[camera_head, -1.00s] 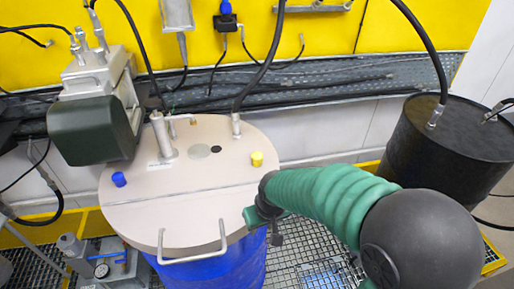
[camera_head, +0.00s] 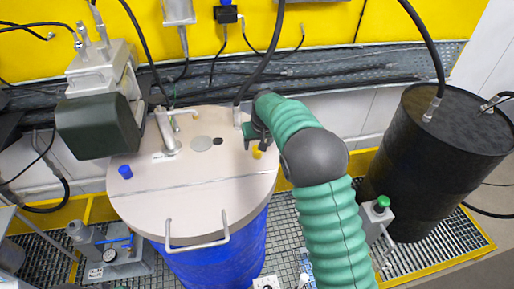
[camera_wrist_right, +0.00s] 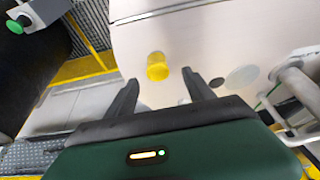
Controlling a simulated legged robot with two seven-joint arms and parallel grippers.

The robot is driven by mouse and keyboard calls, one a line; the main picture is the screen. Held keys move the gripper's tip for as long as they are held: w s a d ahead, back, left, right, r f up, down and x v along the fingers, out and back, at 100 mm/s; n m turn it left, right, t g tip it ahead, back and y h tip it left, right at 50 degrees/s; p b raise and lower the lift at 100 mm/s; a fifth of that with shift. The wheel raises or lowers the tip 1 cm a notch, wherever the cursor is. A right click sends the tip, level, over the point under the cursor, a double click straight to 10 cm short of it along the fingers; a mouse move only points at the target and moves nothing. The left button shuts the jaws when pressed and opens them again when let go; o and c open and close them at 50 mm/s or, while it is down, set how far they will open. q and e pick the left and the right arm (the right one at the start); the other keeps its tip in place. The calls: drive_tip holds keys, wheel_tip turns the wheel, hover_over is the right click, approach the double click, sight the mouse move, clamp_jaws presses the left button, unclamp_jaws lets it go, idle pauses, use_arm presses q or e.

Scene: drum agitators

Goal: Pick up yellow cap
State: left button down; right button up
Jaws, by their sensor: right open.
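The yellow cap (camera_head: 257,154) stands on the pale drum lid (camera_head: 190,200), near its right edge. It also shows in the right wrist view (camera_wrist_right: 158,66), whole and upright on the lid. My right gripper (camera_head: 250,136) is at the lid's right edge, beside and partly over the cap. In the right wrist view the gripper (camera_wrist_right: 160,80) has its two dark fingers spread and empty. The cap appears just beyond the fingertips, in line with the gap between them. I cannot tell the exact height of the fingers above the lid.
A blue cap (camera_head: 125,172) is on the lid's left. A metal handle (camera_head: 197,240) spans the front edge. A metal pipe fitting (camera_head: 166,131) rises at the lid's back. A black drum (camera_head: 440,165) stands at right. A black hose (camera_head: 262,70) hangs near my right gripper.

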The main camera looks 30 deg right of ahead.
sight(258, 152)
drive_tip(key=p+x, duration=0.2)
drive_tip(key=x, duration=0.1)
drive_tip(key=p+x, duration=0.1)
drive_tip(key=x, duration=0.1)
drive_tip(key=shift+d+f, duration=0.2)
drive_tip(key=shift+d, duration=0.1)
drive_tip(key=shift+w+f, duration=0.15)
drive_tip(key=shift+f, duration=0.1)
clamp_jaws()
